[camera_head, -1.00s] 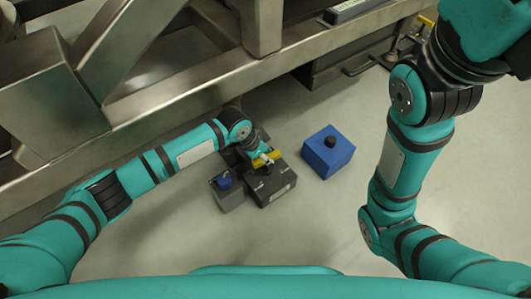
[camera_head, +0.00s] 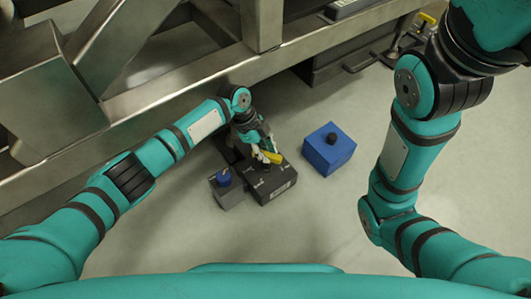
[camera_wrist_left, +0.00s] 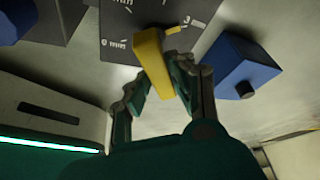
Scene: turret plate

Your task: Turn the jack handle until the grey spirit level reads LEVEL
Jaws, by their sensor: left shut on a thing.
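A yellow handle (camera_head: 268,156) stands over a dark box (camera_head: 277,187) on the floor. My left gripper (camera_head: 262,150) is shut on this handle. The left wrist view shows the fingers (camera_wrist_left: 162,88) on either side of the yellow handle (camera_wrist_left: 151,57). The box top (camera_wrist_left: 117,27) has white scale marks there, with a 0 and a 3 legible. A grey bar (camera_head: 345,9) at the top edge may be the spirit level; its reading cannot be made out. My right gripper is out of view.
A blue box (camera_head: 328,151) with a black knob stands to the right. A small grey box (camera_head: 228,194) with a blue top part stands close to the left. A metal frame (camera_head: 190,85) runs across the back. The floor in front is clear.

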